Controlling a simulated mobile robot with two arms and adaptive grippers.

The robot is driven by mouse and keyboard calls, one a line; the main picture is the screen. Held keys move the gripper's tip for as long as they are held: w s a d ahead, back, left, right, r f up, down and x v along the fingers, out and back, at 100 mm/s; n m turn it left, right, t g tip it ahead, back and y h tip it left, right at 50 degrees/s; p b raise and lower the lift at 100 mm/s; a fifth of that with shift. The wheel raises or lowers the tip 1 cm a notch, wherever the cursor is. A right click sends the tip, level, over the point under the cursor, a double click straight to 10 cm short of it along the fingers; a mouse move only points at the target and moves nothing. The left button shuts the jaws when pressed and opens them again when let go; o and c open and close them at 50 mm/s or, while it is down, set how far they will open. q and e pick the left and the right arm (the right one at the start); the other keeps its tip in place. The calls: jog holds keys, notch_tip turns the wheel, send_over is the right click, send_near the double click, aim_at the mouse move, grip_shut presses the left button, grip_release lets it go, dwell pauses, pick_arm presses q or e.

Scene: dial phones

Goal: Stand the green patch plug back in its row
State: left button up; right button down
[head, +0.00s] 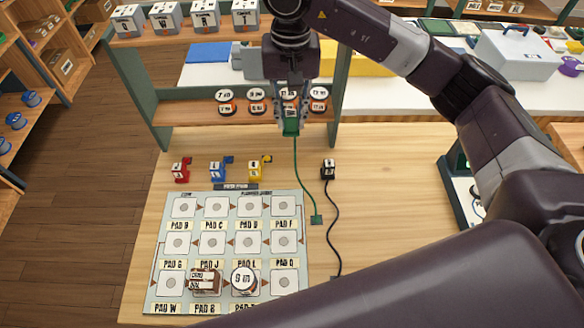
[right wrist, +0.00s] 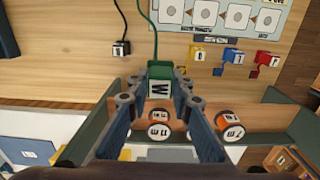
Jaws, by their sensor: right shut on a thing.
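My right gripper (head: 290,118) is shut on the green patch plug (head: 291,129) and holds it up in front of the shelf unit. In the right wrist view the green plug (right wrist: 161,71) sits between the fingertips, with a white lettered face. Its green cord (head: 302,180) runs down to a small green piece on the table. Below it on the table stand a red plug (head: 181,169), a blue plug (head: 219,169), a yellow plug (head: 258,168) and a black plug (head: 329,169) in a row. A gap lies between yellow and black. My left gripper is not in view.
A board of labelled pads (head: 230,210) lies in front of the row, with a brown block (head: 206,280) and a round white-topped piece (head: 243,280) on it. The shelf unit (head: 190,113) behind holds several round labelled pieces. Bare table (head: 385,200) lies to the right.

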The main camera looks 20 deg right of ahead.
jog(key=f+p, duration=0.1)
jog(key=f, duration=0.6)
jog(key=f+p, duration=0.2)
jog(key=f, duration=0.4)
jog(key=shift+d+f, duration=0.2)
jog(key=shift+f, duration=0.2)
notch_tip(320, 180, down, 4)
jog(key=shift+p, duration=0.65)
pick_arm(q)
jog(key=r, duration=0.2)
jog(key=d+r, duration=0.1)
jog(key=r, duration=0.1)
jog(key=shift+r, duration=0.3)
pick_arm(e)
jog(key=shift+f, duration=0.1)
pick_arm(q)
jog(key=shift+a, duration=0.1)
pick_arm(e)
jog(key=shift+f+b, duration=0.25)
jog(key=shift+b, duration=0.15)
jog(key=c, duration=1.7)
grip_release()
jog(key=shift+r, duration=0.1)
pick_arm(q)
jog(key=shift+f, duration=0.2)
